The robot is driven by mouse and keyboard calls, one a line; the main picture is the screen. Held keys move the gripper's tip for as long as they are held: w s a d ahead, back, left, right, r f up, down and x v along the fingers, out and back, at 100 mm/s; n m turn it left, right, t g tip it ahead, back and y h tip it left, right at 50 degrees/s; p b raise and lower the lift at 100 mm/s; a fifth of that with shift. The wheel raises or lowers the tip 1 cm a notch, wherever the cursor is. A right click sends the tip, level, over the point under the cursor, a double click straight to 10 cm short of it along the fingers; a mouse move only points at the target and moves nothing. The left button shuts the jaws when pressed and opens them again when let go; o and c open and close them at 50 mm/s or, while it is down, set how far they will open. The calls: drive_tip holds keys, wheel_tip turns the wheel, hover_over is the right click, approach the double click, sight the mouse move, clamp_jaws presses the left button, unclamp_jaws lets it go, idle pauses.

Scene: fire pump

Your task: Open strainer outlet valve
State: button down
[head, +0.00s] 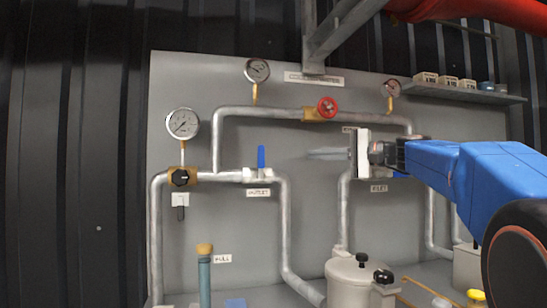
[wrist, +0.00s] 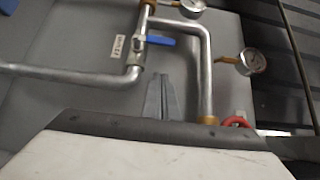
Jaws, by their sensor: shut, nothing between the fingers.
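The outlet valve's blue lever (head: 261,157) stands upright, across its horizontal grey pipe, above the OUTLET label (head: 258,192). In the wrist view, which is rolled sideways, the blue lever (wrist: 158,41) points right from the pipe. My gripper (head: 312,154) is to the right of the lever, with its thin fingers pointing left towards it. The fingers are shut and empty, with a clear gap to the lever. In the wrist view, the fingertips (wrist: 162,78) lie together below the lever.
A red handwheel (head: 327,107) sits on the upper pipe, above my gripper. Gauges (head: 182,123) rise from the pipes. A second blue lever (head: 400,175) by the INLET label is mostly hidden behind my arm. A strainer pot (head: 352,285) stands below. The panel between the outlet pipe and my fingers is bare.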

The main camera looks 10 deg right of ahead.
drive_tip(key=shift+a, duration=0.1)
approach(261, 153)
drive_tip(key=w, duration=0.5)
drive_tip(key=shift+w+a+f, duration=0.1)
drive_tip(key=shift+a+f, duration=0.05)
drive_tip(key=shift+a, duration=0.45)
drive_tip(key=shift+w+a+f, duration=0.15)
drive_tip(key=shift+a, duration=0.5)
drive_tip(key=shift+a, duration=0.1)
drive_tip(key=a+n+g+h, duration=0.1)
drive_tip(key=a+r+n+h, duration=0.1)
drive_tip(key=shift+a+r+n+g+h, duration=0.15)
drive_tip(key=shift+a+n+g+h, duration=0.15)
drive_tip(key=shift+a+n+g, duration=0.1)
drive_tip(key=a+f+n+g+h, duration=0.2)
drive_tip(key=a+n+h, duration=0.3)
drive_tip(key=a+h, duration=0.3)
drive_tip(key=shift+f+n+h, duration=0.4)
drive_tip(key=shift+f+h, duration=0.3)
drive_tip(key=shift+f, duration=0.2)
